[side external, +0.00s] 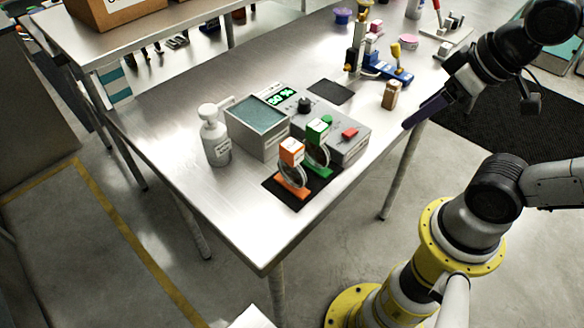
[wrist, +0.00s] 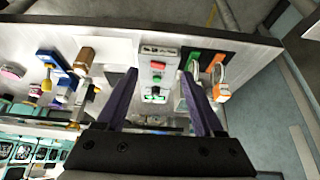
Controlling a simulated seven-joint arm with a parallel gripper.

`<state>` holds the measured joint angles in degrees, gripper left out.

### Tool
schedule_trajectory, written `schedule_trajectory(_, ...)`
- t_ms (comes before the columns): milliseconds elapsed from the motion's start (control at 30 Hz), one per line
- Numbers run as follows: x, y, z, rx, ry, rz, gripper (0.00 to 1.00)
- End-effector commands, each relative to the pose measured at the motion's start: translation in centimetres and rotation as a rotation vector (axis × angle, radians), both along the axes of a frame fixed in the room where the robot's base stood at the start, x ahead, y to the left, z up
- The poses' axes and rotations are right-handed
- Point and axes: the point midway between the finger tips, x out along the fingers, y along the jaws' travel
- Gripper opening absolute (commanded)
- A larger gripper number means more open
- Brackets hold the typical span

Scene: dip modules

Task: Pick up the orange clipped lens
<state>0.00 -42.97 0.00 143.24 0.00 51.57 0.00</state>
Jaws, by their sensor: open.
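The orange clipped lens (side external: 291,168) stands upright on a black mat (side external: 272,184) near the table's front corner; its orange clip has a white-faced top block. In the wrist view the orange clipped lens (wrist: 219,82) is at the right, outside my fingers. A green clipped lens (side external: 318,145) stands just behind and right of it on the same mat; in the wrist view the green clipped lens (wrist: 193,65) lies close to the right finger. My gripper (side external: 408,124) is open and empty, above and right of the table edge, well apart from both lenses; its fingers (wrist: 160,75) spread in the wrist view.
A grey control box (side external: 345,148) with a green display, knob and red button stands beside the lenses, with an open bath (side external: 262,146) and white bottle (side external: 215,140) to the left. A brown block (side external: 391,95) and blue fixture (side external: 385,68) stand farther back. The table's front corner is clear.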

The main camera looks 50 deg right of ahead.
Motion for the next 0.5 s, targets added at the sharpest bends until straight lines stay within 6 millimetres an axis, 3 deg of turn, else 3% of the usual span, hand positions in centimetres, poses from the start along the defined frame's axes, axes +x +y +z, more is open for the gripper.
schedule_trajectory(67,0.00,0.00,0.00,0.000,0.000,0.000,0.83)
schedule_trajectory(367,0.00,0.00,0.01,0.003,0.000,-0.006,0.83)
schedule_trajectory(500,-0.26,0.00,-0.11,0.054,0.013,-0.104,0.83)
